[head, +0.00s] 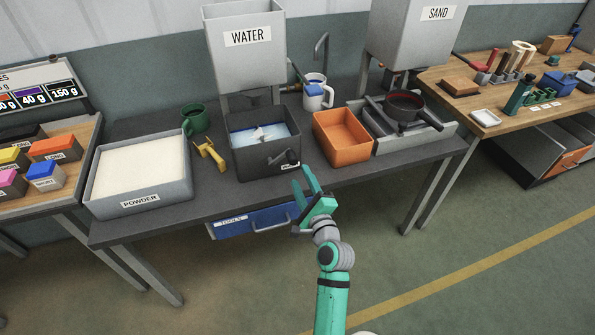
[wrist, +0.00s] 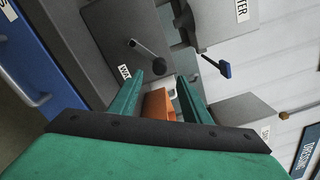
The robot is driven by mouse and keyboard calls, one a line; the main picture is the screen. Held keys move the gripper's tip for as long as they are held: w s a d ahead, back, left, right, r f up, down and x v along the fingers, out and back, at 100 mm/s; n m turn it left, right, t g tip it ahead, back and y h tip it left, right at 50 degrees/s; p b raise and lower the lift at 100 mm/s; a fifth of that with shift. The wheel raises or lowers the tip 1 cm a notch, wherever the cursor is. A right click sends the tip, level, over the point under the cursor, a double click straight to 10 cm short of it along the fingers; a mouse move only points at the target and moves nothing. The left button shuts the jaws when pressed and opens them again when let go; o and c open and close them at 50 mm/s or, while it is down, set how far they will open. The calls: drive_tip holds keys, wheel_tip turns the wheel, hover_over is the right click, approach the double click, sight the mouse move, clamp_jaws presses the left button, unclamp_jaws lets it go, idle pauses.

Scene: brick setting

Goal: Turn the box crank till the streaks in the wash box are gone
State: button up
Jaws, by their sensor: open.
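The wash box (head: 252,168) is a dark grey open box in the middle of the bench, holding blue water with whitish streaks (head: 262,134) on it. Its crank (head: 284,158) is a dark arm with a knob on the front wall. It also shows in the wrist view as the crank (wrist: 147,49) on the grey box (wrist: 105,35), beyond the fingertips. My gripper (head: 304,178) is open and empty, just in front of and to the right of the crank, apart from it. In the wrist view my gripper (wrist: 160,80) has both green fingers spread. The water is hidden there.
An orange bin (head: 325,136) stands right of the wash box. A yellow tool (head: 209,154) and a powder tray (head: 140,199) lie to the left. A blue drawer (head: 250,222) sits below the bench edge.

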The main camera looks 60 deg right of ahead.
drive_tip(key=shift+v, duration=1)
